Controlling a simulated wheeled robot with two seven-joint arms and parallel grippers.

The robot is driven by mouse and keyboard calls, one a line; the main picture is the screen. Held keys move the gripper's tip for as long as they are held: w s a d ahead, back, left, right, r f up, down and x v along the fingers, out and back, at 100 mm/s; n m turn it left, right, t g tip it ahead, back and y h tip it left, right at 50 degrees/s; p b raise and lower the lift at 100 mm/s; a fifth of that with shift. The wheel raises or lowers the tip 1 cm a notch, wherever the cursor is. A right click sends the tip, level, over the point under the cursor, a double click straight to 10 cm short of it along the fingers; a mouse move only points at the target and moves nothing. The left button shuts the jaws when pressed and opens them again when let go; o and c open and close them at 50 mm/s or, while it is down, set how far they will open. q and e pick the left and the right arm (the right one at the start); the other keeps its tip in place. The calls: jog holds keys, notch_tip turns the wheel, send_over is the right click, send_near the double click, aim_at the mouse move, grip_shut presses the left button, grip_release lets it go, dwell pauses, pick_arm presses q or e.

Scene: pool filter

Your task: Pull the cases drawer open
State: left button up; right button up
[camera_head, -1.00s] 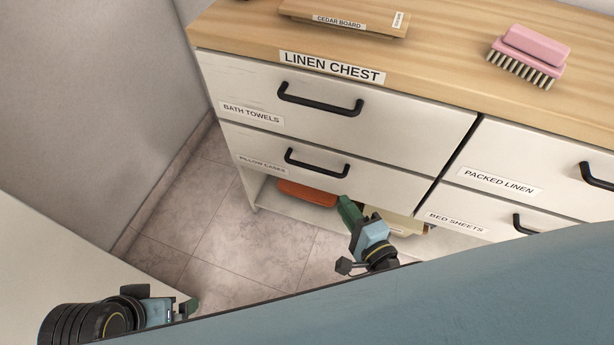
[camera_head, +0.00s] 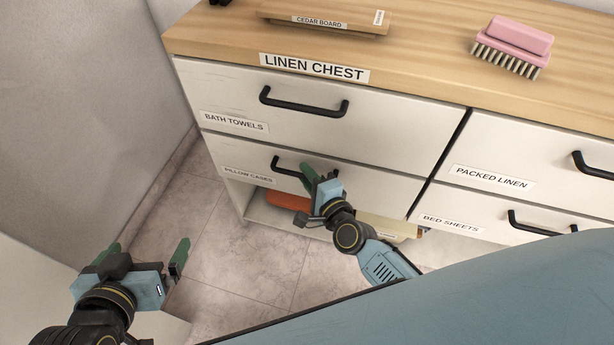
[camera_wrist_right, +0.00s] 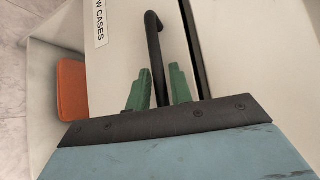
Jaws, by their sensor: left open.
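The pillow cases drawer (camera_head: 232,157) is the lower left drawer of the white linen chest, and it looks shut. Its label (camera_head: 248,176) reads PILLOW CASES. Its black bar handle (camera_head: 277,163) is partly hidden behind my right gripper (camera_head: 318,175). In the right wrist view the handle (camera_wrist_right: 154,45) runs between the green fingers of my right gripper (camera_wrist_right: 160,90), which stand apart on either side of it. My left gripper (camera_head: 143,257) is open and empty, low at the left, away from the chest.
The bath towels drawer (camera_head: 390,125) is above, with the packed linen (camera_head: 490,150) and bed sheets (camera_head: 490,215) drawers to the right. An orange item (camera_head: 285,200) lies on the open shelf below. The cedar board (camera_head: 325,15) and pink brush (camera_head: 515,40) are on top.

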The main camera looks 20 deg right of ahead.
jog(key=shift+w, duration=0.15)
grip_shut()
